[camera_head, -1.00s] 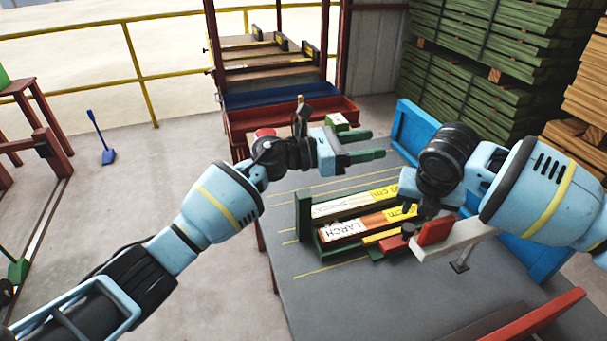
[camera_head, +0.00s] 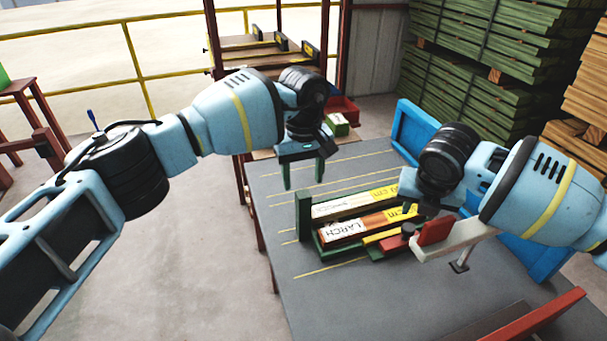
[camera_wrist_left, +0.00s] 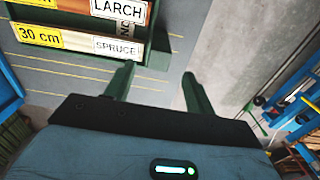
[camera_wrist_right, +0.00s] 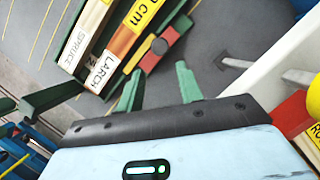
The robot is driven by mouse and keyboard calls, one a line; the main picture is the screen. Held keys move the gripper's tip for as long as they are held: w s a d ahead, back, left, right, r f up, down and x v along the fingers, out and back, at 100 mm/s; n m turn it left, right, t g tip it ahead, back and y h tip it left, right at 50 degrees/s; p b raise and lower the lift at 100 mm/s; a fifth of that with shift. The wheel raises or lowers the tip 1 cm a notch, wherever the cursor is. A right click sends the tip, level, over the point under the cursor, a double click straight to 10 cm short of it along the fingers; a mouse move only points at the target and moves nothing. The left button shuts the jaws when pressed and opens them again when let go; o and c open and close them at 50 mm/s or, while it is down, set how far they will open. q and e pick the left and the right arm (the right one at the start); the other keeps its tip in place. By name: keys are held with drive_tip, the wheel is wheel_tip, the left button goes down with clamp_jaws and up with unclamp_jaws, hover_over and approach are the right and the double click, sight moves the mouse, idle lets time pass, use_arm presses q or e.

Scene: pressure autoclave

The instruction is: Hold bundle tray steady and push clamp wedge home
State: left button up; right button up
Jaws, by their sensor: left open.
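The green bundle tray (camera_head: 303,216) lies on the grey table, holding boards labelled LARCH (camera_head: 345,229) and SPRUCE (camera_wrist_left: 118,48).
A pale bar with a red block (camera_head: 436,232) stands close to the right gripper. A blue frame (camera_head: 412,133) edges the table's far right. A red rail (camera_head: 535,318) crosses the near right. The table's front (camera_head: 350,300) is clear.

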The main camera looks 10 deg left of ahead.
sight(303, 194)
use_arm(q)
drive_tip(key=shift+f, duration=3.95)
